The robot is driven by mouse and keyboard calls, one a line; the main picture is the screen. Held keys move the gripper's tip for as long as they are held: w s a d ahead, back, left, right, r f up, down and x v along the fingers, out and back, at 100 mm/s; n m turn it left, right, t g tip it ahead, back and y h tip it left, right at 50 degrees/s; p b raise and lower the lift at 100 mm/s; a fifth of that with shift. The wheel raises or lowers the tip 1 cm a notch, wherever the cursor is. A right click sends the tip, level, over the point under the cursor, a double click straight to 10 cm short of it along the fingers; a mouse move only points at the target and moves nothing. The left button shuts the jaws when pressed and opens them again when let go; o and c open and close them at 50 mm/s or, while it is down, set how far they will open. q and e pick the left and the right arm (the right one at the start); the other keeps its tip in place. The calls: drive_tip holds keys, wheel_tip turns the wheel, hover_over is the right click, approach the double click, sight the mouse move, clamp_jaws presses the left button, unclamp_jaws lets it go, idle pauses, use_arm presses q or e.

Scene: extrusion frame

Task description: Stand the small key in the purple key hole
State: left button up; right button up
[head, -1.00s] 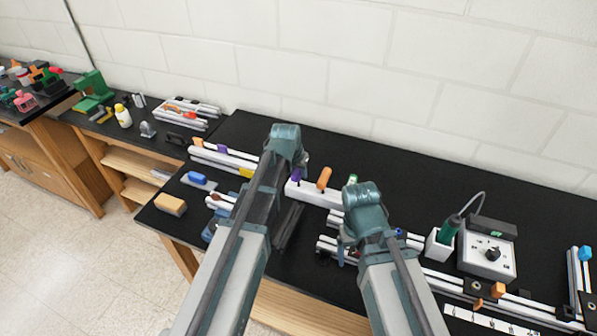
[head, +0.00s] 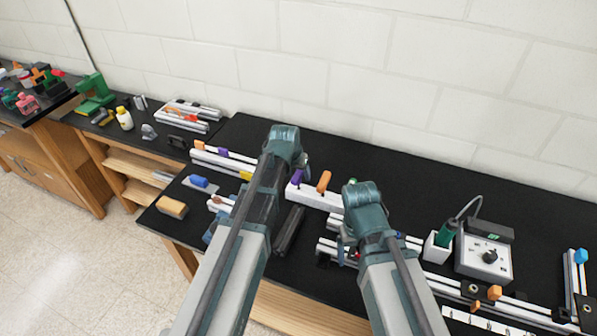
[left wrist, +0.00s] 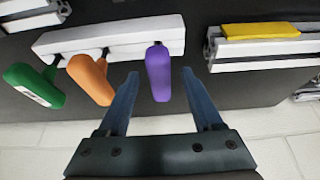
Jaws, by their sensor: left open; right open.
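A white holder block (left wrist: 120,38) carries a purple-handled key (left wrist: 159,72), an orange-handled key (left wrist: 91,80) and a green-handled key (left wrist: 35,86) in the left wrist view. In the head view the purple key (head: 297,177) and orange key (head: 323,181) stand in the block right of my left arm. My left gripper (left wrist: 161,73) is open, its fingers on either side of the purple handle with gaps visible. Which key is the small one, and any purple-marked hole, I cannot tell. My right gripper (head: 346,252) is open over the white rails, its fingers mostly hidden by its arm.
A rail with a yellow piece (left wrist: 260,31) lies beside the holder. A blue piece (head: 199,182) and a wooden block (head: 172,207) lie at the left bench edge. A grey control box (head: 485,258) and green-handled tool (head: 446,233) stand right. The bench behind the holder is clear.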

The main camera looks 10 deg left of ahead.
use_arm(q)
drive_tip(key=p+v, duration=1)
drive_tip(key=v, duration=0.2)
use_arm(e)
wheel_tip(320, 180, up, 11)
use_arm(q)
drive_tip(key=shift+w, duration=0.1)
drive_tip(key=s+d+f+g+b, duration=0.1)
drive_tip(key=s+d+f+b, duration=0.2)
drive_tip(key=s, duration=0.3)
drive_tip(key=s+d+f+m+g+y+b, duration=0.1)
drive_tip(key=s+d+f+g+b, duration=0.1)
drive_tip(key=s+f+b, duration=0.3)
drive_tip(key=s+d+f+g+y+b, duration=0.1)
drive_tip(key=s+d+f+b, duration=0.3)
drive_tip(key=s, duration=0.5)
drive_tip(key=shift+f+m+g, duration=0.3)
drive_tip(key=shift+f+g, duration=0.1)
drive_tip(key=shift+f, duration=0.55)
use_arm(e)
wheel_tip(320, 180, down, 12)
drive_tip(key=shift+f, duration=0.15)
use_arm(q)
drive_tip(key=shift+s, duration=0.2)
drive_tip(key=shift+r, duration=0.1)
drive_tip(key=shift+c, duration=0.4)
use_arm(e)
drive_tip(key=shift+c, duration=0.3)
